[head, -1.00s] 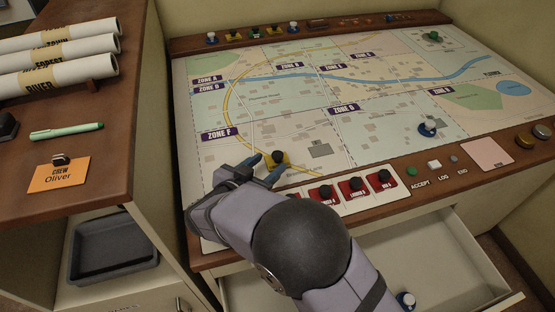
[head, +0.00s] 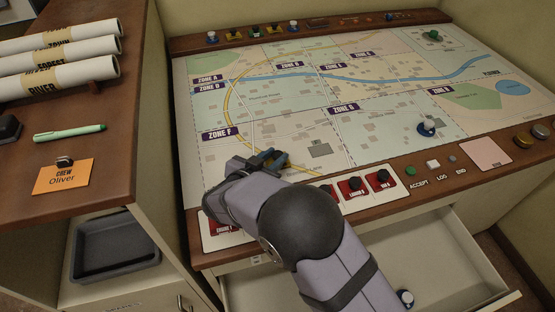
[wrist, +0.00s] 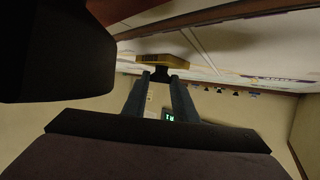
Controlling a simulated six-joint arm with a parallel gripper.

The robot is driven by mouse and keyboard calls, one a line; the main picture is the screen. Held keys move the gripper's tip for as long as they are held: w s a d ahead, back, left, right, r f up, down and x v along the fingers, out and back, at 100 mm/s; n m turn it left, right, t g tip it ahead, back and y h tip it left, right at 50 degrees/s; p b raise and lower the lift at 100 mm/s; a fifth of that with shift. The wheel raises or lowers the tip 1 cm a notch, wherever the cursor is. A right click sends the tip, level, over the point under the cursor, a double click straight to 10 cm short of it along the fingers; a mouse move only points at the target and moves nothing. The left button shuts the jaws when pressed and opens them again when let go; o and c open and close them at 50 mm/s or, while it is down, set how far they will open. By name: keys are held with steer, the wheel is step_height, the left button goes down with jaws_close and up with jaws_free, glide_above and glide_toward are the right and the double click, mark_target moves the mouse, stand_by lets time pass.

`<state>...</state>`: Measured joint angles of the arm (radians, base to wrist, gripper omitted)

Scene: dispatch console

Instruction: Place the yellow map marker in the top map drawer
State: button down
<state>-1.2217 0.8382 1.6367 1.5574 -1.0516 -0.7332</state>
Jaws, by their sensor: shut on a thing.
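The yellow map marker (wrist: 160,61) shows in the wrist view as a flat yellow base with a black knob. My gripper (wrist: 162,76) is shut on the knob there. In the head view my gripper (head: 274,157) is at the lower middle of the map, just right of the Zone F label, and mostly hides the marker. I cannot tell whether the marker's base touches the map. The map drawer (head: 450,262) under the console's front edge is pulled open. A blue-and-white marker (head: 405,298) is inside it, and my forearm covers its left part.
Red markers (head: 353,187) stand along the front rail. More markers line the back rail. A wooden cabinet (head: 120,150) with rolled maps stands at left.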

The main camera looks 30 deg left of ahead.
step_height(320, 180, up, 10)
stand_by(0.7)
steer(key=w+d+f+m+g+h+p, duration=0.1)
steer(key=d+f+m+h+p, duration=0.15)
steer(key=d, duration=0.95)
steer(key=w+d+f+m+g+h+p, duration=0.1)
steer(key=d+f+m+g+h, duration=0.2)
steer(key=d, duration=0.8)
steer(key=d+f+m+h+p, duration=0.1)
steer(key=d+m+h, duration=0.25)
steer(key=d, duration=0.85)
steer(key=s+d+f+m+g+h+b, duration=0.1)
steer(key=s+d+f+b, duration=0.25)
steer(key=f, duration=0.35)
steer(key=s+d+f+h+b, duration=0.1)
steer(key=s+d+f+b, duration=0.1)
steer(key=d+f, duration=0.35)
step_height(320, 180, up, 22)
steer(key=p, duration=2.3)
steer(key=shift+a+r, duration=0.25)
steer(key=shift+a, duration=0.2)
steer(key=shift+w, duration=0.1)
